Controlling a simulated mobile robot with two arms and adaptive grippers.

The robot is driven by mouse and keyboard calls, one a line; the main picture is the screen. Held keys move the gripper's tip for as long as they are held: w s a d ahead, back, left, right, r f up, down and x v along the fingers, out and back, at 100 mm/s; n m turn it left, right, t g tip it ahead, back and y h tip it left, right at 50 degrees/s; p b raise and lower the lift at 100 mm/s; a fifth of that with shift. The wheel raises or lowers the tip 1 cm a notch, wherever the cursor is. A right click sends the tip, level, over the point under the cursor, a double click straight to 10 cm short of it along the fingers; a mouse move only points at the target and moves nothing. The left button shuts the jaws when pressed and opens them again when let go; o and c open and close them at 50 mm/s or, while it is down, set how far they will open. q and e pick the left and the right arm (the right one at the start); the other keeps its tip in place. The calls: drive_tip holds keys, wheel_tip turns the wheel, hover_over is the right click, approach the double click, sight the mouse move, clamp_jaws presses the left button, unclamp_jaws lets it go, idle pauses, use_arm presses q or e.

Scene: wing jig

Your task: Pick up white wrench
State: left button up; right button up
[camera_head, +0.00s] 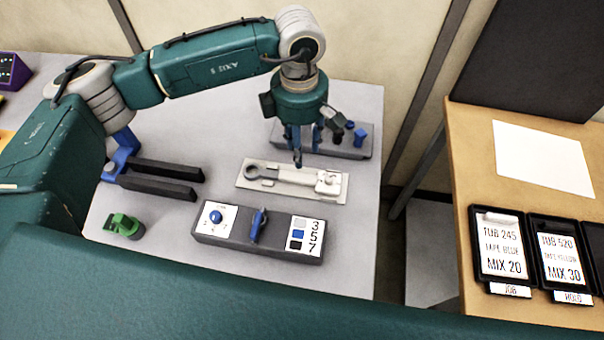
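The white wrench (290,176) lies flat in a pale rectangular holder plate (338,198) on the grey table. Its dark-looking rounded end is at the left and its bulkier white end at the right. My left gripper (298,156) points down above and just behind the wrench's middle, apparently apart from it. Its fingers overlap in this view, so I cannot tell how far they are spread. Nothing is visibly held in it.
A grey control box (240,249) with a blue knob and lever stands in front of the plate. Behind the gripper is a grey block (345,151) with black and blue knobs. A black-armed fork fixture (152,185) and green part (124,226) are left. A wooden table (470,170) stands right.

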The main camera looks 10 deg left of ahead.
use_arm(q)
drive_tip(key=p, duration=0.2)
hover_over(302, 174)
drive_tip(key=f, duration=0.5)
drive_tip(key=shift+s+a, duration=0.1)
drive_tip(key=shift+a, duration=0.2)
drive_tip(key=shift+f, duration=0.35)
drive_tip(key=f+p, duration=0.1)
drive_tip(key=f, duration=0.1)
drive_tip(key=f+p, duration=0.1)
drive_tip(key=shift+d+f+p, duration=0.25)
drive_tip(key=shift+p, duration=0.1)
drive_tip(key=shift+f, duration=0.6)
clamp_jaws()
use_arm(e)
drive_tip(key=r, duration=0.5)
drive_tip(key=shift+s+d, duration=0.2)
drive_tip(key=shift+d, duration=0.15)
